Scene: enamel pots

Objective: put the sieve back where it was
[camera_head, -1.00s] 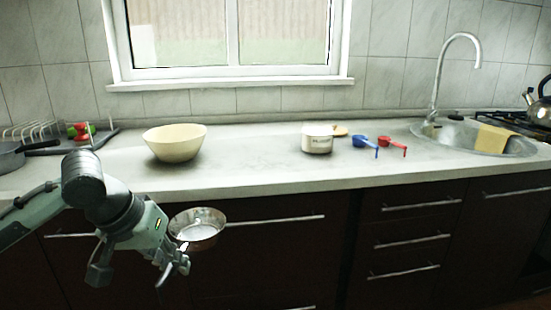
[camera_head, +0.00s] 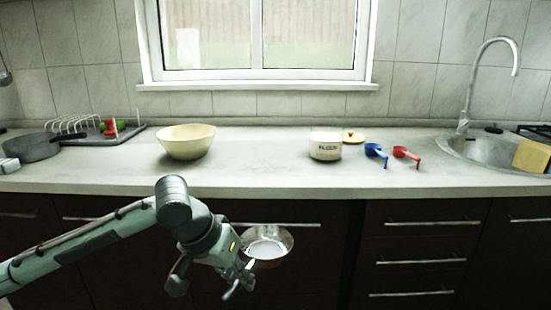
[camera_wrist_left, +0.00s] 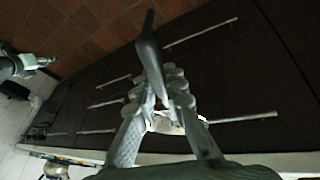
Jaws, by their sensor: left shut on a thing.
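The sieve (camera_head: 267,243) is a shallow, shiny metal bowl with a pale inside. My left gripper (camera_head: 241,279) is shut on it and holds it in the air in front of the dark cabinet fronts, below the worktop edge. In the left wrist view, the two fingers (camera_wrist_left: 170,78) close around a dark handle (camera_wrist_left: 149,55); a bright part of the sieve (camera_wrist_left: 165,125) shows between them, mostly hidden. Whether the sieve holds anything is unclear.
On the worktop (camera_head: 270,175) stand a cream bowl (camera_head: 186,143), a flour canister (camera_head: 325,147), its lid (camera_head: 353,136), a blue scoop (camera_head: 376,152) and a red scoop (camera_head: 405,154). A pan (camera_head: 33,147) and rack are left, the sink right. Between bowl and canister is free.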

